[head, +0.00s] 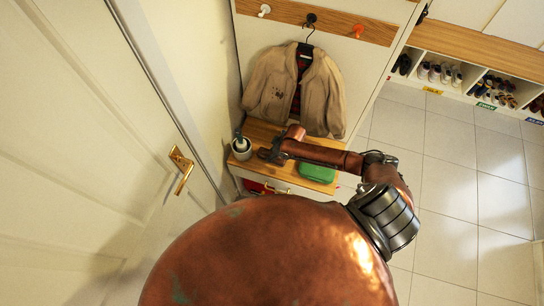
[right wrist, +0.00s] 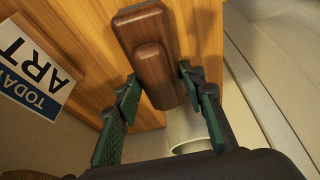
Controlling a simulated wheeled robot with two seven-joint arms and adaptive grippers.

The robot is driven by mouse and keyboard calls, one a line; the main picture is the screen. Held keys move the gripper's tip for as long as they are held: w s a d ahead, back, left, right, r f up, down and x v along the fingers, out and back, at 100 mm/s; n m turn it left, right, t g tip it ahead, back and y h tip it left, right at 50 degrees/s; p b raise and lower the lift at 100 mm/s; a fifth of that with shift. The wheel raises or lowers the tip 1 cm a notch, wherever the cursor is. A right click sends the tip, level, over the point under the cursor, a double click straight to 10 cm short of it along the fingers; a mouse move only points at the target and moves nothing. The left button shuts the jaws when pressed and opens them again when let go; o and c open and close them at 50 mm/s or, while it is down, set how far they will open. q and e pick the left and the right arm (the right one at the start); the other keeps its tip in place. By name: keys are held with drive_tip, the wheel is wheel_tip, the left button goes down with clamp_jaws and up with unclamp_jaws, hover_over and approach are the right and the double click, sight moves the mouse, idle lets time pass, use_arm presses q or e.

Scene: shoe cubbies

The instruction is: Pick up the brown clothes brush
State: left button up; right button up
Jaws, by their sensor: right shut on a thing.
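The brown clothes brush (right wrist: 146,28) shows in the right wrist view, a dark wooden body with a narrower raised grip, against a light wooden top. My right gripper (right wrist: 157,84) has a green-padded finger on each side of the grip and is shut on it. I cannot tell whether the brush is lifted off the wood. In the head view my right gripper (head: 268,154) is over the left part of the small cabinet's wooden top (head: 262,130); the brush is not clear there. My left gripper is not in view.
A white cup (head: 241,149) with a dark item stands left of the right gripper. A green case (head: 317,172) lies to the right on the top. A beige jacket (head: 296,88) hangs behind. A door (head: 80,140) is at left; shoe cubbies (head: 470,85) are at far right.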

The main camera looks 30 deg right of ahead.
sight(269, 153)
drive_tip(key=shift+r, duration=0.1)
drive_tip(key=shift+r, duration=0.2)
drive_tip(key=r, duration=0.4)
drive_tip(key=shift+s+a+p, duration=0.1)
drive_tip(key=shift+s+p, duration=0.2)
drive_tip(key=shift+p, duration=0.1)
drive_tip(key=s+a+r+p, duration=0.1)
drive_tip(key=s+a+r, duration=0.5)
drive_tip(key=s+r, duration=0.3)
drive_tip(key=s, duration=0.2)
drive_tip(key=shift+s, duration=0.4)
drive_tip(key=shift+a, duration=0.1)
